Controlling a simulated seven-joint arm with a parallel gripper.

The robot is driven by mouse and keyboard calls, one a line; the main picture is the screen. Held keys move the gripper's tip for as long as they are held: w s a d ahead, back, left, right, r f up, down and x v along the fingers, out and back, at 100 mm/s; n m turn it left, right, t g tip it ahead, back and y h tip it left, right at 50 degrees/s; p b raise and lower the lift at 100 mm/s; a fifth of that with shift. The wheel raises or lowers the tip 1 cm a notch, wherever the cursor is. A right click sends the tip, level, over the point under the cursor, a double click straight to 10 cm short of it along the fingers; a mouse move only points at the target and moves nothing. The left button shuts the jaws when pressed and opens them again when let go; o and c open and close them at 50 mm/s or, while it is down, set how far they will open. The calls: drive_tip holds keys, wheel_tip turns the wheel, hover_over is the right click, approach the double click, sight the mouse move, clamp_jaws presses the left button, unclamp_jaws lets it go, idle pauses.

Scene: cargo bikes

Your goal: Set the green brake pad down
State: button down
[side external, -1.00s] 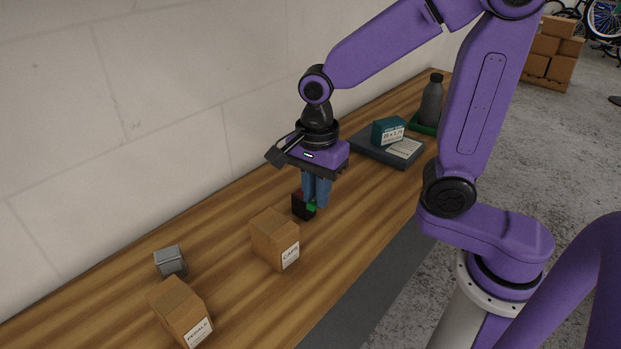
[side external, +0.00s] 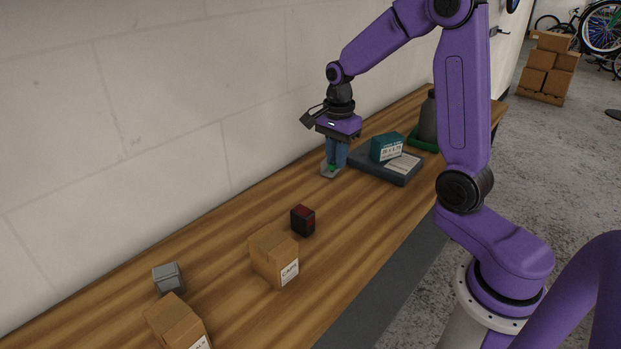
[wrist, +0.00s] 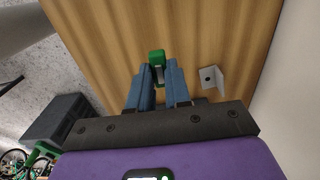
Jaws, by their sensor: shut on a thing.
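The green brake pad (wrist: 157,57) is between the fingertips of my gripper (wrist: 165,70) in the wrist view. In the side external view, a small bit of the green pad (side external: 332,168) shows at the tips of my gripper (side external: 335,163), which is shut on it. The fingers point down near the wooden table top (side external: 230,250), left of the grey scale-like slab. I cannot tell whether the pad touches the wood. The fingers hide part of the pad.
A small metal bracket (wrist: 212,78) lies close beside the gripper. The grey slab (side external: 365,167) carries a teal box (side external: 387,147). A dark red-topped block (side external: 303,221), the CAPS carton (side external: 273,257) and a grey block (side external: 167,277) stand nearer. Wood between block and gripper is clear.

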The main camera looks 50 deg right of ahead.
drive_tip(key=w+f, duration=0.2)
drive_tip(key=w, duration=0.3)
hover_over(310, 187)
wheel_tip(310, 187, down, 6)
drive_tip(key=shift+s+r, duration=0.15)
drive_tip(key=shift+r, duration=0.05)
drive_tip(key=shift+f, duration=1.75)
drive_tip(key=shift+f, duration=0.2)
drive_tip(key=c, duration=1.1)
unclamp_jaws()
drive_tip(key=shift+d, duration=0.1)
drive_tip(key=shift+r, duration=0.15)
wheel_tip(310, 187, up, 12)
drive_tip(key=shift+r, duration=0.1)
